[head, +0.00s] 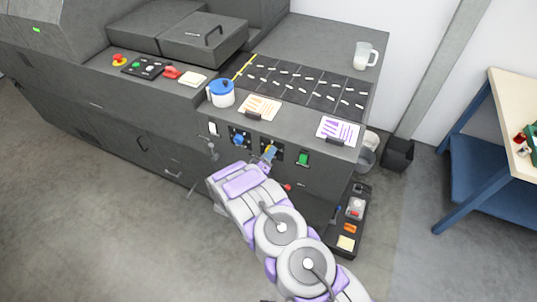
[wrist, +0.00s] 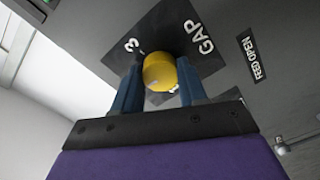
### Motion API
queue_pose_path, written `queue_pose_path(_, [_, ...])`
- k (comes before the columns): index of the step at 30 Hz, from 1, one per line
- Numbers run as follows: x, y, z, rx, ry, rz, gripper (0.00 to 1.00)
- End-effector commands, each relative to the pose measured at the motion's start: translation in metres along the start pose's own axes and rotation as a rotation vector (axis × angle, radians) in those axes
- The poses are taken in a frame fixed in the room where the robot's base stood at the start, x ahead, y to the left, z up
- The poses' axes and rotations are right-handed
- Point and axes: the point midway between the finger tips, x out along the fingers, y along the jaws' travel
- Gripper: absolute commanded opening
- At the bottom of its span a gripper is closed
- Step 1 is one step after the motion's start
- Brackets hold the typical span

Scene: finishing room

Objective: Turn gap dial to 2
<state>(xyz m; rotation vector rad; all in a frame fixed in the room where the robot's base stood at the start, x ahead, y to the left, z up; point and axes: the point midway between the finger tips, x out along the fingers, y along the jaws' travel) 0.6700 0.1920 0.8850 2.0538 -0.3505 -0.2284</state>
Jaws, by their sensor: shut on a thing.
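The gap dial is a round yellow knob (wrist: 158,72) on a black plate (wrist: 118,52) marked GAP and 3. My gripper (wrist: 158,85) has its two blue fingers on either side of the knob, shut on it. A small pale mark shows on the knob's lower face; which number it points to I cannot tell. Other numbers are hidden by the fingers or not readable. In the head view my gripper (head: 269,154) reaches the machine's front panel and largely covers the dial.
A blue dial (head: 238,139) sits left of my gripper, a green switch (head: 303,159) to its right. A FEED OPEN label (wrist: 252,56) is beside the plate. A black tray (head: 335,244) stands low at right.

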Motion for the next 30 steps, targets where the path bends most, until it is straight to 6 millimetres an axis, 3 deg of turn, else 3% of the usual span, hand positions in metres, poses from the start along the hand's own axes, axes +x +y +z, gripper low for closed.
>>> queue_pose_path(17, [-0.0013, -0.0018, -0.0053, -0.031, 0.011, -0.005, 0.11])
queue_pose_path(18, [-0.0013, -0.0018, -0.0053, -0.031, 0.011, -0.005, 0.44])
queue_pose_path(25, [-0.0011, -0.0011, -0.0029, -0.032, 0.006, -0.003, 0.66])
queue_pose_path(30, [-0.0002, 0.0005, -0.0004, -0.030, 0.003, -0.003, 0.67])
